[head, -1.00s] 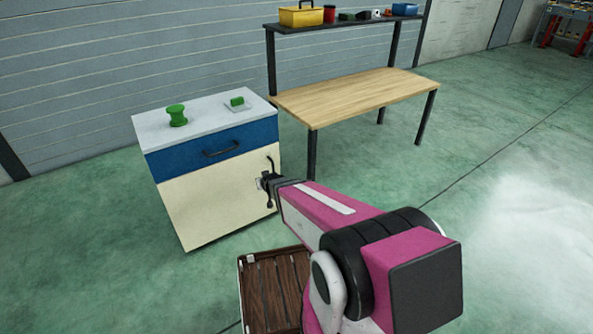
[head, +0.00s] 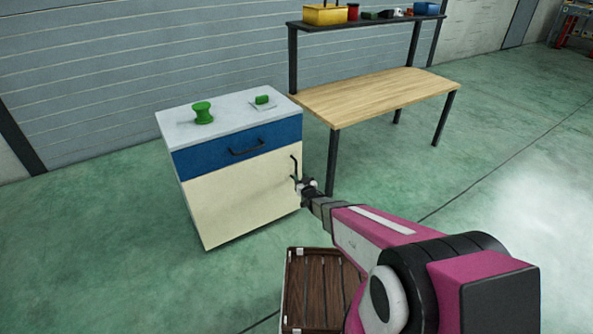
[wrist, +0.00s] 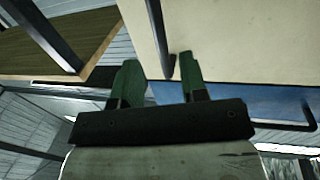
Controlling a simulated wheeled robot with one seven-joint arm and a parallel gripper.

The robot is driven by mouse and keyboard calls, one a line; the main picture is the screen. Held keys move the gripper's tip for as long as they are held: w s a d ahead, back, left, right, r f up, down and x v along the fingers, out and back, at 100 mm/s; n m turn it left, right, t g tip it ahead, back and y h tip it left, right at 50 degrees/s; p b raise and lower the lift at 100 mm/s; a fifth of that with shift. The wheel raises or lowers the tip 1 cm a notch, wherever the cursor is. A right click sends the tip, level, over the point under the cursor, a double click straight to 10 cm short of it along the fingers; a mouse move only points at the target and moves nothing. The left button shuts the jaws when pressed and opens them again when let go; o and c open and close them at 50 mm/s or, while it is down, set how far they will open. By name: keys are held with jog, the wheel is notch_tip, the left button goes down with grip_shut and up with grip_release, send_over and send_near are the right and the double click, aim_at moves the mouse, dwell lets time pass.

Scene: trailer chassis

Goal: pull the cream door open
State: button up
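The cream door (head: 240,205) is the lower front of a cabinet and looks closed. Its dark upright bar handle (head: 293,170) is near the right edge. My gripper (head: 304,184) is by the handle's lower part in the head view. In the wrist view, my gripper (wrist: 160,72) has its two green fingers apart, with the handle (wrist: 160,38) showing between them, closer to the right finger. I cannot tell whether a finger touches it. The cream door (wrist: 230,40) fills the upper right there.
The blue drawer (head: 210,152) with a dark handle is above the door. Green items stand on the white cabinet top (head: 230,108). A workbench (head: 390,95) stands to the right. A brown slatted crate (head: 318,285) is on the floor below my arm.

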jog(key=x, duration=0.8)
jog(key=shift+s, duration=0.1)
grip_shut()
